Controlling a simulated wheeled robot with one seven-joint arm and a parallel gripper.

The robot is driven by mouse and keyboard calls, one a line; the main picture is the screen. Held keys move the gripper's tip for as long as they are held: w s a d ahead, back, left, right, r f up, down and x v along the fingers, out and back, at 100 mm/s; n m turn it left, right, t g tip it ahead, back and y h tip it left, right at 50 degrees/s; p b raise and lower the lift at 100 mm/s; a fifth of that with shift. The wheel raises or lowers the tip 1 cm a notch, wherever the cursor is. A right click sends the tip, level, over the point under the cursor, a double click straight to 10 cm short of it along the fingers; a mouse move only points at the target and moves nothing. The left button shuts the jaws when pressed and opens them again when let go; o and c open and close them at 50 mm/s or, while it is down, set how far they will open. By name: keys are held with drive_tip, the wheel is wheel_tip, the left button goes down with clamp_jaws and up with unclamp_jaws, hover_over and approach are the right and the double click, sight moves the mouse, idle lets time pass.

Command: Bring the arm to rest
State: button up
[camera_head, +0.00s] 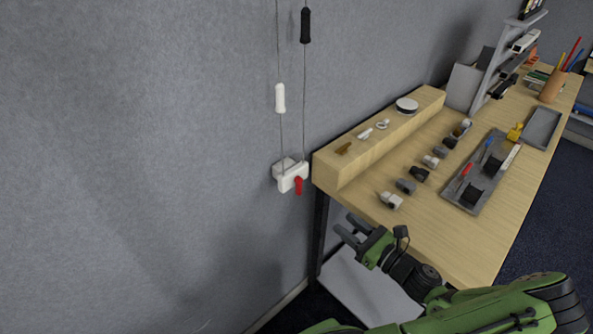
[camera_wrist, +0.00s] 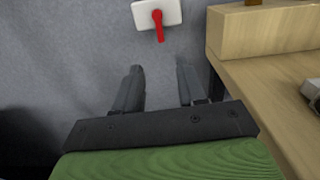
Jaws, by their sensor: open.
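My green arm reaches in from the lower right in the head view. My gripper (camera_head: 347,230) is beside the near left end of the wooden table (camera_head: 432,231), with its fingers pointing toward the grey wall. In the wrist view my gripper (camera_wrist: 162,88) shows two dark fingers spread apart with nothing between them. Ahead of the fingers, a white wall box (camera_head: 290,175) with a red lever hangs below two cords. The box also shows in the wrist view (camera_wrist: 157,13), its red lever (camera_wrist: 158,25) pointing down. The gripper does not touch the box.
A raised wooden ledge (camera_head: 375,142) runs along the table's wall side. Several small fittings stand in a row beside it. A grey tray (camera_head: 480,172) with tools lies further right. A black pull (camera_head: 306,25) and a white pull (camera_head: 280,98) hang on cords. The wall to the left is bare.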

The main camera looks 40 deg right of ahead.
drive_tip(key=w+a+r+n+g+y, duration=0.1)
drive_tip(key=w+a+n+g+y, duration=0.15)
drive_tip(key=a+n+g, duration=0.6)
drive_tip(key=w+a+r+n+g+y, duration=0.25)
drive_tip(key=a+n+g, duration=0.35)
drive_tip(key=a+n, duration=0.45)
drive_tip(key=s+a+r+n+t+h, duration=0.1)
drive_tip(key=s+a+r+n+h, duration=0.1)
drive_tip(key=s+a+r+n, duration=0.2)
drive_tip(key=s+a+r+n+t+h, duration=0.1)
drive_tip(key=s+a+r+n+h, duration=0.2)
drive_tip(key=r+n, duration=0.8)
drive_tip(key=shift+s+a+r+n+h, duration=0.15)
drive_tip(key=shift+s+a+n+h, duration=0.15)
drive_tip(key=shift+s+a+n, duration=0.65)
drive_tip(key=shift+s+d+m, duration=0.15)
drive_tip(key=shift+m, duration=0.1)
